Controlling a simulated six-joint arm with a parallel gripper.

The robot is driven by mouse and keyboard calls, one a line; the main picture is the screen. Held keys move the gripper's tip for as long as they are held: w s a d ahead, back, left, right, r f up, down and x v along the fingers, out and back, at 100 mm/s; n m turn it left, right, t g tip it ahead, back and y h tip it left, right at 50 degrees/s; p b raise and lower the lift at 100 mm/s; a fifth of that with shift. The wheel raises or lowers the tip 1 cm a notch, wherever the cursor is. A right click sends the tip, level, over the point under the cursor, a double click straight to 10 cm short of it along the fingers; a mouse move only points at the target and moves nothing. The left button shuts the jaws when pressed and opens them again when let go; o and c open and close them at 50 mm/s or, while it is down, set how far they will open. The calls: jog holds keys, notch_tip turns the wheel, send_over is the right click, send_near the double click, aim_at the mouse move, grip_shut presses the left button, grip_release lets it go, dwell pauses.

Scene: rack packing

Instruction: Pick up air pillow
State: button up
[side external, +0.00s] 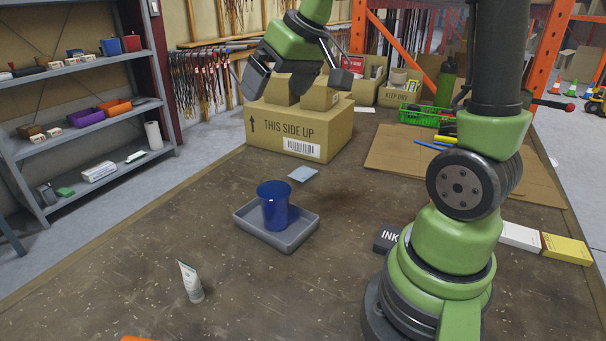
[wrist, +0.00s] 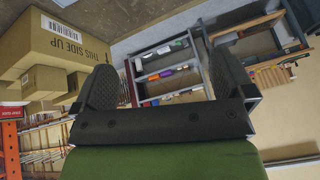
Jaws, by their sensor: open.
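My gripper (side external: 298,82) is open and raised at the back of the table, near the large "THIS SIDE UP" carton (side external: 297,130). In the wrist view its two dark fingers (wrist: 166,80) are wide apart, with nothing held between them. A small flat pale-blue piece (side external: 303,174) lies on the table in front of the carton. It may be the air pillow, but it is too small to be sure. I see no other clear air pillow, and the pale-blue piece does not show in the wrist view.
Small cartons (side external: 320,98) sit atop the large carton. A blue cup (side external: 273,208) stands in a grey tray (side external: 290,236). A white tube (side external: 190,281) stands at the front left. A green basket (side external: 422,117) is at the back right. The front middle of the table is clear.

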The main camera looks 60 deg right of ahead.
jog(key=w+d+f+g, duration=0.1)
jog(key=w+d+f, duration=0.3)
jog(key=d+f, duration=0.65)
jog(key=h, duration=0.1)
send_near(306, 170)
jog(key=f, duration=0.1)
jog(key=w+f, duration=0.1)
jog(key=w+f+n, duration=0.1)
jog(key=shift+d+g, duration=0.25)
jog(key=shift+g, duration=0.05)
jog(key=shift+x, duration=3)
jog(key=shift+a, duration=0.1)
jog(key=c, duration=0.9)
